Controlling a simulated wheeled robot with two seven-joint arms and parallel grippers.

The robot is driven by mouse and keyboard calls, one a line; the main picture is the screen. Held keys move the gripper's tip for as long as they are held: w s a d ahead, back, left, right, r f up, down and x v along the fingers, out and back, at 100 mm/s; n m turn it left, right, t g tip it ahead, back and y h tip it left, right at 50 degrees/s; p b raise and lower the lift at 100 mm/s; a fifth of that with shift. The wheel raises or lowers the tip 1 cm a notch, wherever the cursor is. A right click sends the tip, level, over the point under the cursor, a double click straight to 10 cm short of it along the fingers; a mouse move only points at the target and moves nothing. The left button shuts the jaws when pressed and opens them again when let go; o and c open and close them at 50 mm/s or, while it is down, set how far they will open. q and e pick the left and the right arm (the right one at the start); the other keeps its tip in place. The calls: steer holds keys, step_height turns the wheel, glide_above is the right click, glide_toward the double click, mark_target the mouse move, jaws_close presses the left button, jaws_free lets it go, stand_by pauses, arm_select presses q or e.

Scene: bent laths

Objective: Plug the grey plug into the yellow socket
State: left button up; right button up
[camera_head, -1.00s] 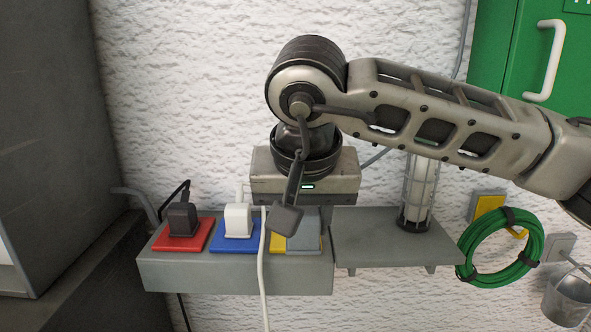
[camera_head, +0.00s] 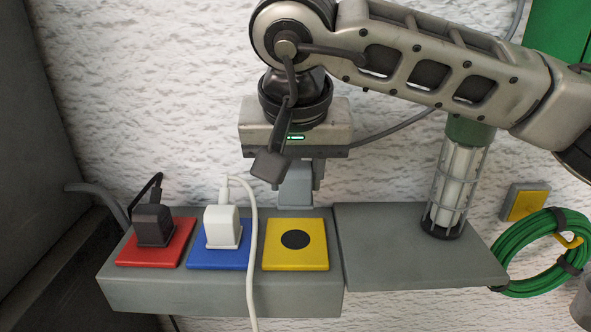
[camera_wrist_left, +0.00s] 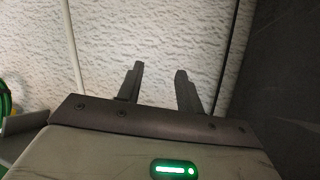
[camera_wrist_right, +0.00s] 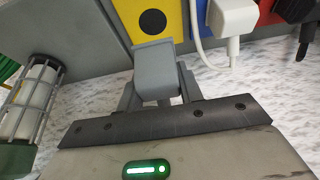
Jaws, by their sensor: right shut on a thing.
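The grey plug (camera_head: 295,184) is held in my right gripper (camera_head: 297,182), with its fingers on either side of it. In the head view the plug shows just above the far edge of the yellow socket (camera_head: 279,261), apart from its dark round hole. In the right wrist view the plug (camera_wrist_right: 155,74) is between the fingers (camera_wrist_right: 157,88), and the yellow socket (camera_wrist_right: 169,17) with its dark hole shows beyond it. My left gripper (camera_wrist_left: 158,80) is open and empty before the white wall; the head view does not show it.
A black plug (camera_head: 153,224) sits on the red socket (camera_head: 178,257) and a white plug (camera_head: 222,226) on the blue socket (camera_head: 205,259). A white cable (camera_head: 252,270) hangs close left of the yellow socket. A caged lamp (camera_head: 457,185) stands on the grey shelf (camera_head: 395,255).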

mark_target(296, 229)
steer(key=shift+f+b, duration=0.4)
steer(key=shift+f, duration=0.25)
step_height(296, 229, down, 3)
steer(key=shift+f+b, duration=0.1)
steer(key=shift+b, duration=1.1)
arm_select(q)
steer(key=shift+w+d+f+t+b, duration=0.2)
steer(key=shift+d+f+t+b, duration=0.15)
steer(key=shift+f, duration=0.15)
arm_select(e)
steer(key=shift+f, duration=0.55)
arm_select(q)
steer(key=shift+a, duration=0.1)
steer(key=shift+w+f, duration=0.1)
steer(key=shift+f, duration=0.1)
steer(key=shift+f+b, duration=0.5)
steer(key=shift+b, duration=0.2)
arm_select(e)
steer(key=shift+f, duration=0.65)
steer(key=o, duration=1)
arm_select(q)
steer(key=shift+r, duration=0.1)
